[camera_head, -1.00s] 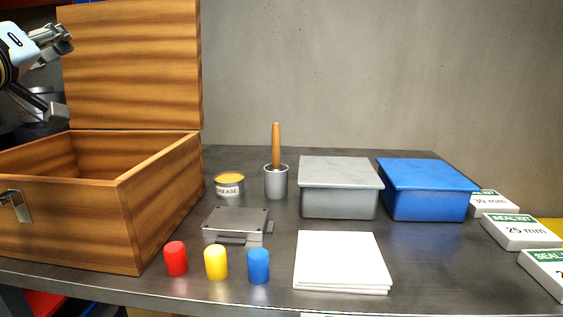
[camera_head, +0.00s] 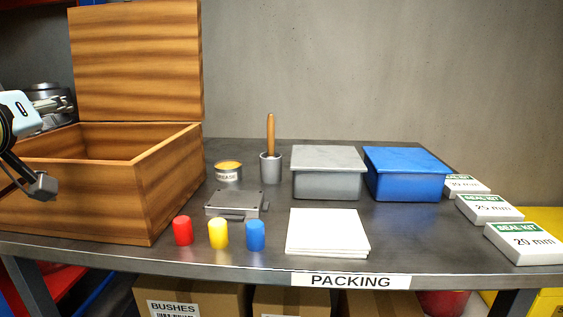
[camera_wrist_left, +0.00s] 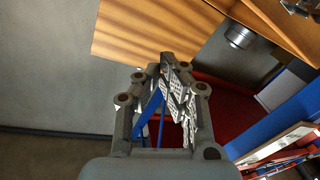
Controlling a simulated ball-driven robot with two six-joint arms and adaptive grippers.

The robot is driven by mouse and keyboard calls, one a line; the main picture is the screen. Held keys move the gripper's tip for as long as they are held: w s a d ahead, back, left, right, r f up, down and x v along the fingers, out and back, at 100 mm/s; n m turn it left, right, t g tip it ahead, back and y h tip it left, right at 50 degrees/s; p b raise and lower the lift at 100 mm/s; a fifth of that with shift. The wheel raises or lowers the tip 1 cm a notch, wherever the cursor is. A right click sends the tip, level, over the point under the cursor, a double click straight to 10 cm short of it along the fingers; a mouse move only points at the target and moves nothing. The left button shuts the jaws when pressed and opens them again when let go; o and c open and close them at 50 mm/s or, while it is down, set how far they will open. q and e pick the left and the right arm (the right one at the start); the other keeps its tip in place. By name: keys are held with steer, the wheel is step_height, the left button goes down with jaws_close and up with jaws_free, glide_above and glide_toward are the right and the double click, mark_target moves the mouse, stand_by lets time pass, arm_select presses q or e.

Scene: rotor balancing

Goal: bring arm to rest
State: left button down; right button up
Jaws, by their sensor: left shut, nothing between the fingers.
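My left gripper (camera_head: 60,104) is at the left edge of the head view, on the end of my light blue and black wrist. It is left of the open wooden box's upright lid and above the box's left part. Its fingers are shut and empty. In the left wrist view my left gripper (camera_wrist_left: 172,66) shows its grey links and ridged pads close together, with nothing between them. Most of my left arm is cut off by the picture edge. My right gripper is not in view.
The wooden box (camera_head: 160,185) stands at the workbench's left end, near my left arm. Red (camera_head: 182,231), yellow (camera_head: 218,234) and blue (camera_head: 255,236) caps, a grease tin (camera_head: 228,173), a grey bin (camera_head: 327,178) and a blue bin (camera_head: 404,180) stand on the bench (camera_head: 420,245).

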arm_select(q)
steer(key=s+d+f+m+g, duration=0.2)
steer(key=s+f+g, duration=0.2)
steer(key=s+f, duration=0.45)
steer(key=s+d+f+m+g, duration=0.1)
steer(key=s+f+g, duration=0.3)
steer(key=f, duration=0.8)
steer(key=s+d+f+m+g, duration=0.1)
steer(key=s+f+g, duration=0.15)
steer(key=s, duration=0.35)
steer(key=s+d+f+m+g+h, duration=0.1)
steer(key=s+d+f+m+g, duration=0.1)
steer(key=s+f, duration=0.35)
steer(key=s+d+f+m+g, duration=0.1)
steer(key=s+f+g, duration=0.1)
steer(key=s, duration=0.6)
step_height(320, 180, down, 26)
steer(key=s+a, duration=0.2)
steer(key=s+a+f+g, duration=0.1)
steer(key=s+f+g, duration=0.1)
steer(key=s+f, duration=1.3)
steer(key=s, duration=0.3)
steer(key=shift+a, duration=0.15)
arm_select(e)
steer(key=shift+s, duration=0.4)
